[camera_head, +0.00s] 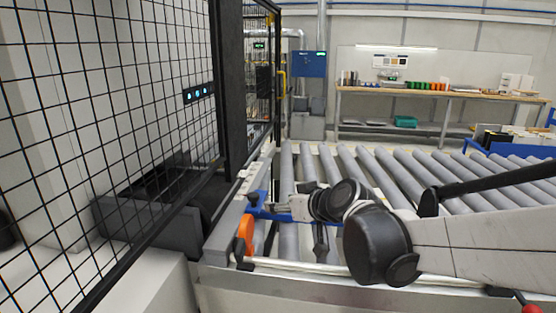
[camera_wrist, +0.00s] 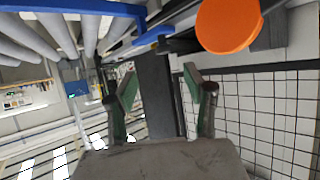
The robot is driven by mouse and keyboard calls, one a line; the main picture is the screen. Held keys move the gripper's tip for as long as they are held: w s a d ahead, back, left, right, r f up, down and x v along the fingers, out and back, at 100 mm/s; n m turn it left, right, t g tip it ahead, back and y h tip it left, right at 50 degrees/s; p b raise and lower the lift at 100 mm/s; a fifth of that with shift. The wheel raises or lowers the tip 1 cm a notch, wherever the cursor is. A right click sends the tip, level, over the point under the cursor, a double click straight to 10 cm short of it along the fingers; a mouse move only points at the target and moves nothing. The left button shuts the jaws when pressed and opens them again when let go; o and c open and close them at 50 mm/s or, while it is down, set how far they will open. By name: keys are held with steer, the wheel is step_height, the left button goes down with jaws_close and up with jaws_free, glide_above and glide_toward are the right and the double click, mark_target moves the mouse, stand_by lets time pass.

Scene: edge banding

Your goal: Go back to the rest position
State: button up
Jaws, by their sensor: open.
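My gripper (camera_wrist: 158,72) shows in the wrist view with its two green-edged fingers spread apart. Nothing is held between them. A dark upright post lies behind the gap. In the head view my arm reaches in from the right over the roller conveyor (camera_head: 290,165), and its end is near a blue bar (camera_head: 275,216) at the conveyor's left side. The fingers are too small to make out there.
An orange disc (camera_head: 245,230) sits at the conveyor's left edge; it also shows in the wrist view (camera_wrist: 228,24). A black mesh fence (camera_head: 130,110) stands at left. A workbench (camera_head: 440,92) with small items stands at the back. The far rollers are bare.

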steer(key=s+d+f+m+g+h, duration=0.1)
steer(key=s+d+f+m+h, duration=0.1)
steer(key=s+d, duration=0.7)
steer(key=s+d+f+m+g+h, duration=0.2)
steer(key=s+d, duration=0.8)
steer(key=s, duration=0.6)
steer(key=f+m+h, duration=0.1)
steer(key=m+h, duration=0.1)
steer(key=h, duration=0.1)
steer(key=shift+s+f+g, duration=0.25)
steer(key=shift+f+g, duration=0.05)
steer(key=shift+f, duration=0.05)
